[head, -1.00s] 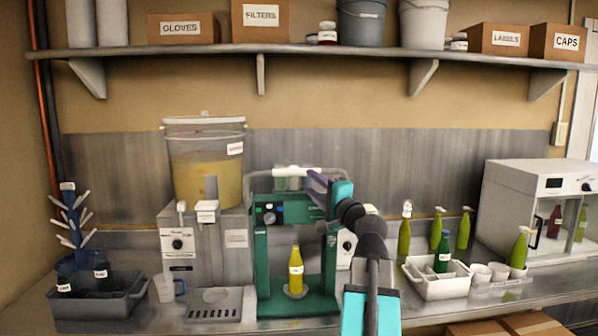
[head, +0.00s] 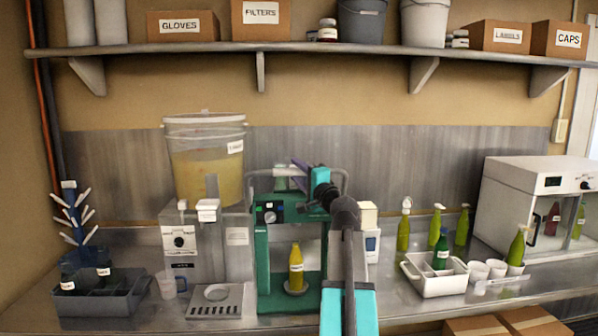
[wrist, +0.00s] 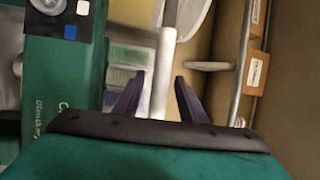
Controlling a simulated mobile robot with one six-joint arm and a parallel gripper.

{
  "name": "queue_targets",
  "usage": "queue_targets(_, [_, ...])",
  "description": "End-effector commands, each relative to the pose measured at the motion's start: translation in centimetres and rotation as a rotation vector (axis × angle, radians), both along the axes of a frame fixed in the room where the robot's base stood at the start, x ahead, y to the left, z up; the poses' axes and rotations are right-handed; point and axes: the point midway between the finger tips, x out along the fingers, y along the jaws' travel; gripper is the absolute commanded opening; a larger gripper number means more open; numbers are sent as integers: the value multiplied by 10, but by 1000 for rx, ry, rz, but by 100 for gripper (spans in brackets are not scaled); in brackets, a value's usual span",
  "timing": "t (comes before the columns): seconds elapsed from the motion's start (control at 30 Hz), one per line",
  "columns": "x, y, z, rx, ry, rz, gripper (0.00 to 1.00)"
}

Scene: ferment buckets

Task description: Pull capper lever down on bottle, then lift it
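The green bench capper (head: 262,255) stands mid-counter, with gauges on its head. A yellow bottle (head: 296,268) stands upright on its round base plate, below the head. In the wrist view the lever's white grip (wrist: 161,75) runs up the picture between my gripper's dark fingers (wrist: 160,78). The fingers are apart, with a gap on the left of the grip; I cannot tell whether the right finger touches it. In the head view my gripper (head: 299,168) is at the top of the capper, and my arm hides part of its right side.
A bucket of yellow liquid (head: 206,175) sits on a grey machine left of the capper. A white caddy (head: 432,282) and several green bottles stand to the right, near a white cabinet (head: 520,205). A shelf (head: 330,48) with boxes and buckets runs above.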

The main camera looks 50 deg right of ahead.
Motion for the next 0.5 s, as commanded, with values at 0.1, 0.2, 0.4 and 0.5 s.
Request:
queue_targets(0.1, [1, 0, 0, 0, 0, 0, 38])
queue_targets(0.2, [1, 0, 0, 0, 0, 0, 38])
queue_targets(0.4, [0, 0, 0, 0, 0, 0, 14])
queue_targets(0.5, [0, 0, 0, 0, 0, 0, 0])
